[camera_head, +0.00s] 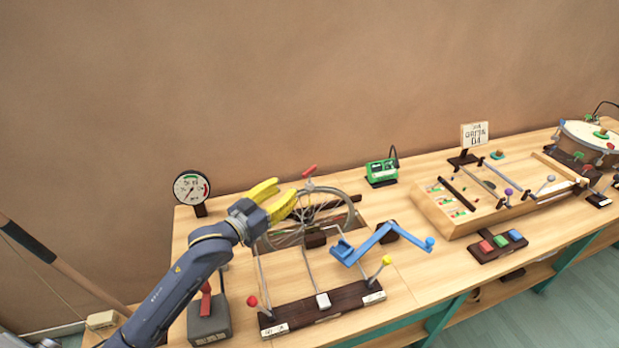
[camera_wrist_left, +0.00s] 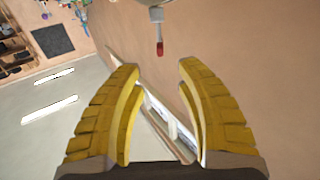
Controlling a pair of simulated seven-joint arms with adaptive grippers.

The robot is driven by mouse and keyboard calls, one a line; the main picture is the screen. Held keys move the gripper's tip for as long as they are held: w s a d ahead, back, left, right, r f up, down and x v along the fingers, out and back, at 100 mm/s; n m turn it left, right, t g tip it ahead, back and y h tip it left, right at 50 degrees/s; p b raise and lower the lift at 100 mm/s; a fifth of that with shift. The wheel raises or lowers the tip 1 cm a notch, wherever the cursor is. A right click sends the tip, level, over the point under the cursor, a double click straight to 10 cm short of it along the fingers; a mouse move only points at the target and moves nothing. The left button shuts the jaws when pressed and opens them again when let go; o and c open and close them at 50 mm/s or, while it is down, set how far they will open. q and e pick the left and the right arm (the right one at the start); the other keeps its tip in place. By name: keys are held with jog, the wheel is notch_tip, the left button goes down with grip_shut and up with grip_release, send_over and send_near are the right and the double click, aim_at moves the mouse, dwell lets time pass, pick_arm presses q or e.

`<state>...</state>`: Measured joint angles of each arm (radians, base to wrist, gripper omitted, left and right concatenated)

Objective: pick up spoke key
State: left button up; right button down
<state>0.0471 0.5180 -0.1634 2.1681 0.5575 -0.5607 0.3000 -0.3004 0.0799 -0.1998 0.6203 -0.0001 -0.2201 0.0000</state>
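My left gripper (camera_head: 284,190) has yellow fingers. It is open and empty, up at the left side of the spoked wheel (camera_head: 345,222) on the bench. The wrist view also shows the gripper (camera_wrist_left: 158,66), its fingers spread with nothing between them. A small red-handled piece (camera_head: 309,170) shows at the top of the wheel, to the right of the fingertips. It may be the spoke key, but I cannot tell for sure. In the wrist view a red-tipped piece (camera_wrist_left: 159,48) on a grey part shows beyond the fingertips, apart from them. My right gripper is out of view.
A dial gauge (camera_head: 191,187) stands left of the wheel. A blue crank (camera_head: 378,238) and a dark bar with levers (camera_head: 330,309) are in front. A grey block with a red handle (camera_head: 208,322) is near my arm. A green box (camera_head: 381,170) stands behind right.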

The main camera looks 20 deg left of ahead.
aim_at(303, 176)
pick_arm(q)
jog(key=shift+x, duration=5.7)
jog(key=shift+o, duration=0.4)
grip_shut()
